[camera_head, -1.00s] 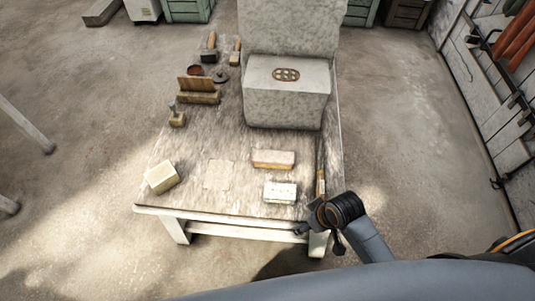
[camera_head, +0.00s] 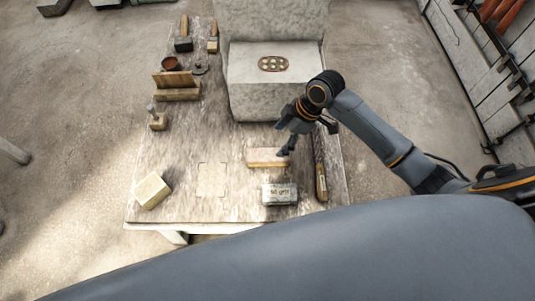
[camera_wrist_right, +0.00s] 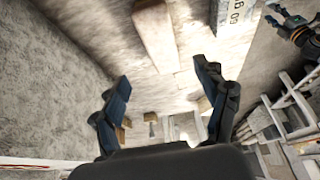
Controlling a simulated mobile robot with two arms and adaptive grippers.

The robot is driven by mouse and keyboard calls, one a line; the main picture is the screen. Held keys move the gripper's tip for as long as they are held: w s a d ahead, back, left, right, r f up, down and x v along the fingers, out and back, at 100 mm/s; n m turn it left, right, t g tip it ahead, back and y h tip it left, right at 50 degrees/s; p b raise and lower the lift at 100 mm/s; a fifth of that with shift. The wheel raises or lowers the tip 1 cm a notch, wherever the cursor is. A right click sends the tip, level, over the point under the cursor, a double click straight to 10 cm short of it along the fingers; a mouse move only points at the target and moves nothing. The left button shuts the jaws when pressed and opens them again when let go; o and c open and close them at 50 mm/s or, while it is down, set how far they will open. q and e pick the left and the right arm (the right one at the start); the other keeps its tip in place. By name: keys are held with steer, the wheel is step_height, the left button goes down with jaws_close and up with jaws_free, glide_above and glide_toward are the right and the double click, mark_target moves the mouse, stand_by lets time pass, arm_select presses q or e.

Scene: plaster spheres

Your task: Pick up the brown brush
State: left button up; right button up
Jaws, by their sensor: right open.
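A long tan-brown block, which looks like the brown brush (camera_head: 262,158), lies flat on the table in front of the stone block. It also shows at the top middle of the right wrist view (camera_wrist_right: 157,35). My right gripper (camera_head: 286,147) is over its right end in the head view and hides part of it. In the right wrist view my right gripper (camera_wrist_right: 163,86) has its two fingers wide apart with nothing between them. My left gripper (camera_wrist_right: 285,20) seems to show small at the upper right of that view; its jaws are unclear.
A grey-white lettered block (camera_head: 279,194) lies just in front of the brush. A long thin tool (camera_head: 321,182) lies at the table's right edge. The large stone block (camera_head: 275,92) stands behind. A pale block (camera_head: 152,190) sits front left; hand tools (camera_head: 183,42) lie at the back left.

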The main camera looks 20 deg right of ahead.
glide_above(269, 154)
steer(key=d, duration=0.2)
step_height(269, 154, down, 4)
steer(key=shift+f, duration=0.1)
steer(key=shift+a+f, duration=0.1)
steer(key=shift+f, duration=0.05)
steer(key=x, duration=0.4)
steer(key=shift+s+a+f, duration=0.1)
steer(key=shift+s, duration=0.15)
steer(key=shift+w+a+f, duration=0.1)
steer(key=shift+a+f, duration=0.05)
steer(key=shift+f, duration=0.3)
arm_select(q)
steer(key=shift+s+a+f, duration=0.15)
steer(key=shift+s+f, duration=0.05)
steer(key=shift+s, duration=0.05)
arm_select(e)
steer(key=c, duration=1.3)
